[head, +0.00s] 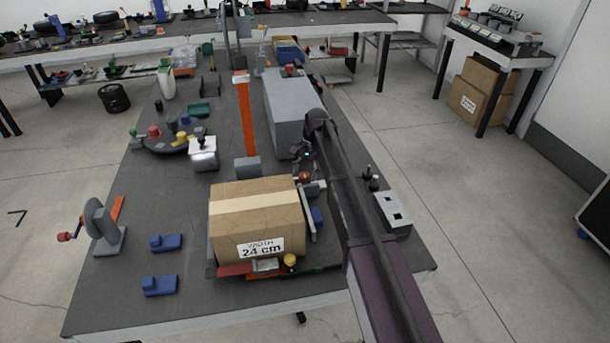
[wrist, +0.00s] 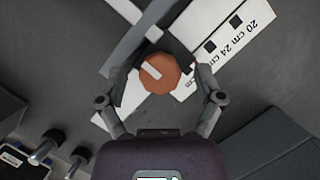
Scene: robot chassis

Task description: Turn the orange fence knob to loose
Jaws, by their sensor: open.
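The orange fence knob (wrist: 160,73) is round with a pale pointer bar across its top, and it lies between my fingers in the wrist view. It also shows in the head view (head: 305,177), just below my gripper. My gripper (wrist: 160,84) is open, with one finger on each side of the knob. A gap seems to show on both sides; I cannot tell the height difference. The white scale (wrist: 226,42) beside the knob reads 20 cm and 24 cm. The grey fence (head: 308,214) stands along the box's right side.
A cardboard box (head: 258,218) labelled "WIDTH 24 cm" sits just left of the fence. A large grey block (head: 289,110) stands behind, close to my arm. A white block with dark squares (head: 393,212) lies to the right. Blue blocks (head: 165,242) lie front left.

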